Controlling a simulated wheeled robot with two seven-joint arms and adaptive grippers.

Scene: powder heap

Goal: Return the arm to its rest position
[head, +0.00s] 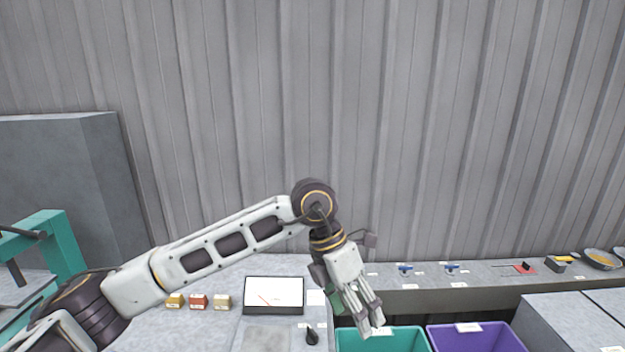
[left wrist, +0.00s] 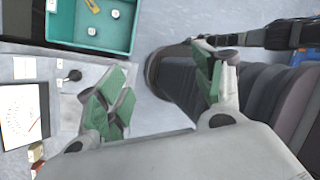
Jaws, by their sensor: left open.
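My left arm reaches in from the left in the head view, bent at a raised elbow. My left gripper (head: 362,318) points down in front of the teal bin, just right of the tablet-like screen (head: 274,294). In the left wrist view the same gripper (left wrist: 160,95) shows its green-padded fingers spread wide with nothing between them. Beyond the fingers are the floor and dark ribbed parts. My right gripper is in neither view.
The teal bin (left wrist: 137,30) holds a few small items; a purple bin (head: 478,338) stands to its right. Small yellow, red and cream blocks (head: 198,302) and a black knob-like object (head: 312,336) are on the bench. A shelf (head: 430,298) with tools runs along the wall.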

